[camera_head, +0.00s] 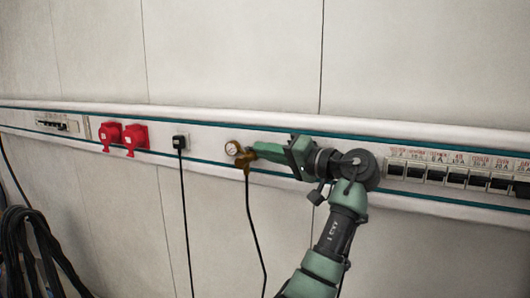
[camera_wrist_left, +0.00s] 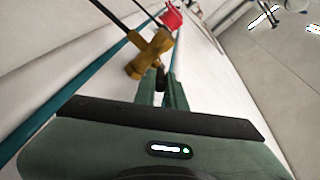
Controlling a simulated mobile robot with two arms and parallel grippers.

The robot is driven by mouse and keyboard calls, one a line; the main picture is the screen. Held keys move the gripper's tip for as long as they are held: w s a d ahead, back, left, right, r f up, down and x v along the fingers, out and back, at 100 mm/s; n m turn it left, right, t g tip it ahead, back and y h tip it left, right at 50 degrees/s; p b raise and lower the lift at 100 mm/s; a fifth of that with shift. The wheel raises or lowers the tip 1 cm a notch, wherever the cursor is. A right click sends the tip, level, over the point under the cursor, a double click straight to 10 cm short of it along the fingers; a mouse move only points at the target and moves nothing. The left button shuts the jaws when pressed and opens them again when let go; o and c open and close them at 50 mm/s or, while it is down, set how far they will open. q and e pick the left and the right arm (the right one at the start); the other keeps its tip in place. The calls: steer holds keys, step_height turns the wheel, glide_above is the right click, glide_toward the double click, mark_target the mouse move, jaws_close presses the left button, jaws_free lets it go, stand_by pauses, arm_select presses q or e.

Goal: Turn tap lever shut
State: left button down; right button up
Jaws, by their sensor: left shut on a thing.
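A brass tap (camera_head: 243,160) with a round gauge (camera_head: 232,148) sits on the wall rail in the head view. Its brass body (camera_wrist_left: 150,54) also shows in the left wrist view, just beyond the fingertips. My left gripper (camera_head: 257,150) reaches the tap from the right. It is shut on the tap lever (camera_wrist_left: 160,77), a small dark piece between the fingers in the left wrist view. The fingers hide most of the lever, and its exact angle is hard to tell. My right gripper is in neither view.
Left of the tap on the rail are a black plug (camera_head: 179,142) with a hanging cable and two red sockets (camera_head: 134,137). A row of breakers (camera_head: 455,174) is on the right. A dark hose (camera_head: 252,220) hangs from the tap. Coiled cables (camera_head: 28,250) hang at lower left.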

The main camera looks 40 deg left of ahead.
arm_select(q)
steer(key=shift+w+n+g, duration=0.15)
steer(key=shift+n+g, duration=0.15)
steer(key=shift+g, duration=0.2)
steer(key=c, duration=1.5)
jaws_free()
step_height(320, 180, up, 8)
steer(key=b, duration=0.3)
step_height(320, 180, up, 12)
steer(key=shift+f, duration=0.1)
steer(key=shift+a, duration=0.1)
